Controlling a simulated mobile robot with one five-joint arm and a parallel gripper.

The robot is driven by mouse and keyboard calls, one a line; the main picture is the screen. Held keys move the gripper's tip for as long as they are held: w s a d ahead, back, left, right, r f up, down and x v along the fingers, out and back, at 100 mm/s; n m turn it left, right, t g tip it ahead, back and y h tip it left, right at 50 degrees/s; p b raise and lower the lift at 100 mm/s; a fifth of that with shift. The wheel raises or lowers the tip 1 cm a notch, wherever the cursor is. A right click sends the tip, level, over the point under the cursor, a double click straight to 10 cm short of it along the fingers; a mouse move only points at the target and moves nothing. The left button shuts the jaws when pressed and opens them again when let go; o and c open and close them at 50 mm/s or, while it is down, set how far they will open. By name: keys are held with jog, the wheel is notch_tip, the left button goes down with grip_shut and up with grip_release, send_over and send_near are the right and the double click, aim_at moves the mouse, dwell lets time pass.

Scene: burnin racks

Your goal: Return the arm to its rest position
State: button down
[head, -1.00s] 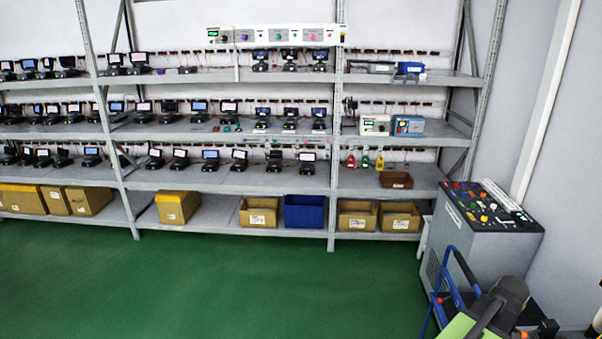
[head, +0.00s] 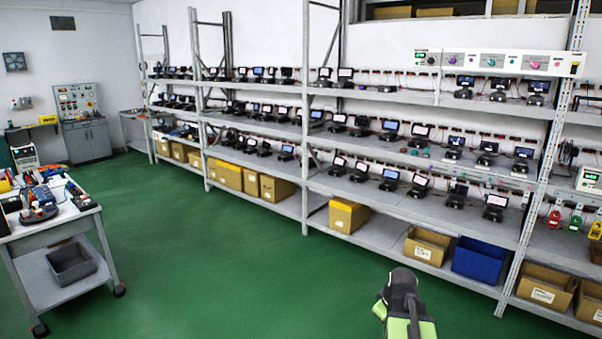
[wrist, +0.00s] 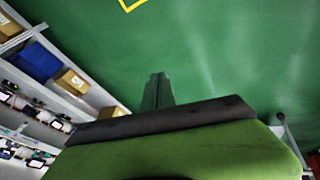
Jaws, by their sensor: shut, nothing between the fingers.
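My arm (head: 408,312), green and dark grey, shows at the bottom of the head view, right of centre, over the green floor. In the wrist view my gripper (wrist: 157,88) points over bare green floor. Its fingers are together with nothing between them. It touches no rack or box. The head view does not show the fingers clearly.
A long grey rack (head: 385,232) with several small screen devices runs along the wall. Its bottom shelf holds cardboard boxes (head: 427,246) and a blue bin (head: 481,258). A cart (head: 60,232) with tools stands at left. The green floor (head: 215,265) between is clear.

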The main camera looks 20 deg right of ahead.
jog(key=w+a+f+n+g+y, duration=0.1)
jog(key=w+a, duration=0.1)
jog(key=a, duration=1.1)
jog(key=w+a+f+n+y, duration=0.1)
jog(key=a, duration=1.2)
jog(key=s+a+f+m+g+b, duration=0.1)
jog(key=s+a+m+g, duration=0.2)
jog(key=s+a+m, duration=0.2)
jog(key=shift+s+a+f+m+h, duration=0.15)
jog(key=shift+s+a+m+h, duration=0.2)
jog(key=shift+s+a, duration=0.4)
jog(key=shift+s+d, duration=0.1)
jog(key=shift+d, duration=0.05)
